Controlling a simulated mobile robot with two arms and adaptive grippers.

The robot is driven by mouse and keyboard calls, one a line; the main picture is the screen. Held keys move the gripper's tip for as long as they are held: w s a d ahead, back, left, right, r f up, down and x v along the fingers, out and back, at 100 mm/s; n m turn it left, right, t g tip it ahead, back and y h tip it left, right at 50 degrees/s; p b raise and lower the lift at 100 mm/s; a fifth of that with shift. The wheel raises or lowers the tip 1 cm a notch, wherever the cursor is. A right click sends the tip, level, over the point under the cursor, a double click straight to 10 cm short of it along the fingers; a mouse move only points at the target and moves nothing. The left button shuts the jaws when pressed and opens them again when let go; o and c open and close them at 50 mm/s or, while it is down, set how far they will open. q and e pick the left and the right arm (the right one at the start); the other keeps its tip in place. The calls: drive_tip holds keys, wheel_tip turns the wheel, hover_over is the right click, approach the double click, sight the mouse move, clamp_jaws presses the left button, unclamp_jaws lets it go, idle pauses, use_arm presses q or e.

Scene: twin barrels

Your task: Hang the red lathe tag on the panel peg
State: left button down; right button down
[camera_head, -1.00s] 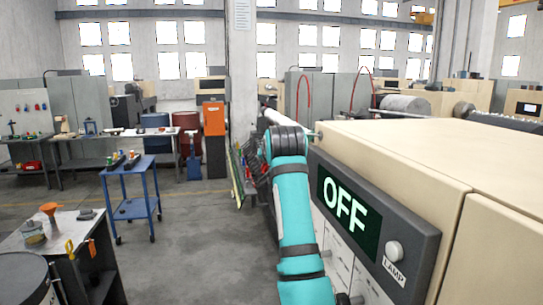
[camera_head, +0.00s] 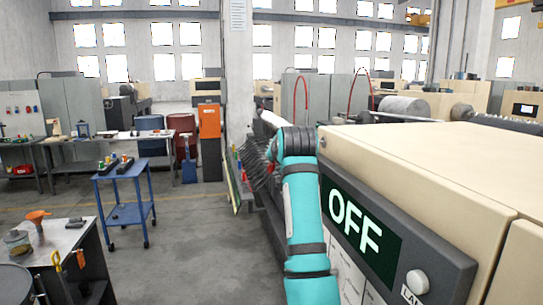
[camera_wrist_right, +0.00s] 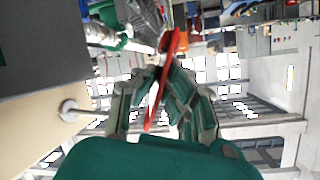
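The red lathe tag (camera_wrist_right: 170,60) is between the fingers of my right gripper (camera_wrist_right: 164,82) in the right wrist view, and the fingers are closed on it. In the head view my teal right arm reaches forward beside the machine; its gripper and the tag are hidden there. A small pale peg with a round end (camera_wrist_right: 68,107) stands out from a beige surface left of the gripper in the wrist view, apart from the tag. A small knob (camera_head: 322,142) shows on the machine's near corner in the head view; I cannot tell if it is the same peg. My left gripper is not in view.
The beige machine (camera_head: 440,165) with a dark "OFF" display (camera_head: 360,230) and a lamp button (camera_head: 417,282) fills the right side, close to my arm. A blue cart (camera_head: 125,190) and a table with an orange funnel (camera_head: 38,216) stand at left. The floor between is clear.

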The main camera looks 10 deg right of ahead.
drive_tip(key=shift+w+d+f, duration=0.15)
drive_tip(key=shift+w+d, duration=0.05)
drive_tip(key=shift+d, duration=0.15)
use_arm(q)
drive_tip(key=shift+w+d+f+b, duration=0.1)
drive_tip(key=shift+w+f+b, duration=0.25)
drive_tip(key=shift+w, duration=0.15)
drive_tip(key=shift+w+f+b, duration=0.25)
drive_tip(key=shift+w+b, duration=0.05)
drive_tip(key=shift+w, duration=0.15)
use_arm(e)
drive_tip(key=d, duration=0.6)
drive_tip(key=shift+f, duration=0.45)
drive_tip(key=shift+r, duration=0.1)
drive_tip(key=c, duration=1.4)
unclamp_jaws()
